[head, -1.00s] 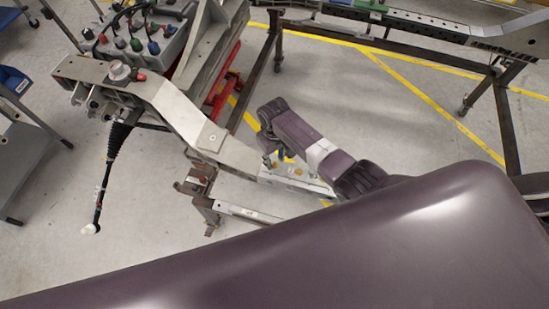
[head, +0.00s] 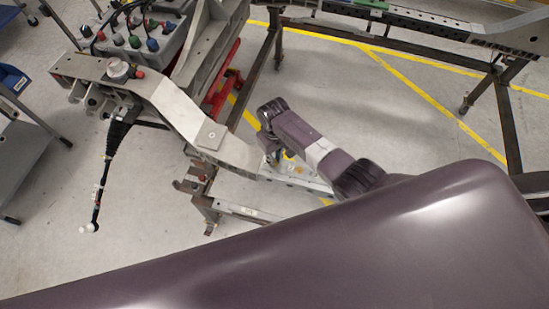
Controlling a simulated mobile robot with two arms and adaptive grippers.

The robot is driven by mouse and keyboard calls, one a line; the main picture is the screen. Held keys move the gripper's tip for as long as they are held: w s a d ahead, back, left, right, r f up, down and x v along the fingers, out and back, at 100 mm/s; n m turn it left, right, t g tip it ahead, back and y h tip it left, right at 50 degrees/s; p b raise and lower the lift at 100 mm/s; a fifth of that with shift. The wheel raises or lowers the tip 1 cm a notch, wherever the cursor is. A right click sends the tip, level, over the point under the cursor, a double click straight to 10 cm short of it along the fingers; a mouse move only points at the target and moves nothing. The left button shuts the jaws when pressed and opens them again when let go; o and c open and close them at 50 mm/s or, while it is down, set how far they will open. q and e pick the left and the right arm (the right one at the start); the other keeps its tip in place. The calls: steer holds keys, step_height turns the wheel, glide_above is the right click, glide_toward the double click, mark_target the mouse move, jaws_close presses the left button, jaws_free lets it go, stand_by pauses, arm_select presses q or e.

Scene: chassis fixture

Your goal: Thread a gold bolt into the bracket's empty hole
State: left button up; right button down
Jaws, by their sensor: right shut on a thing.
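My right gripper (head: 273,157) reaches in from the right and points down over the left end of the light metal bracket (head: 307,180). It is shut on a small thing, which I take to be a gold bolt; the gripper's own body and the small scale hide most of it. A gold spot (head: 298,169) shows on the bracket just right of the fingers. The empty hole cannot be made out. I cannot tell whether the held bolt touches the bracket. My left gripper is not in view.
A grey chassis arm (head: 185,110) runs down to the bracket from the upper left. A rusty steel stand (head: 208,205) is below it. A crate of coloured caps (head: 140,35) stands at the top left. Open floor (head: 390,110) with yellow lines lies to the right.

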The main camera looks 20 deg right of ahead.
steer(key=shift+r+m+p, duration=0.1)
steer(key=shift+m+p, duration=0.25)
steer(key=shift+m, duration=0.45)
steer(key=m, duration=0.3)
steer(key=shift+p, duration=0.4)
steer(key=m, duration=0.3)
steer(key=shift+f, duration=0.25)
steer(key=m, duration=0.5)
steer(key=shift+m, duration=0.3)
steer(key=c, duration=1.8)
jaws_free()
steer(key=shift+r, duration=4.5)
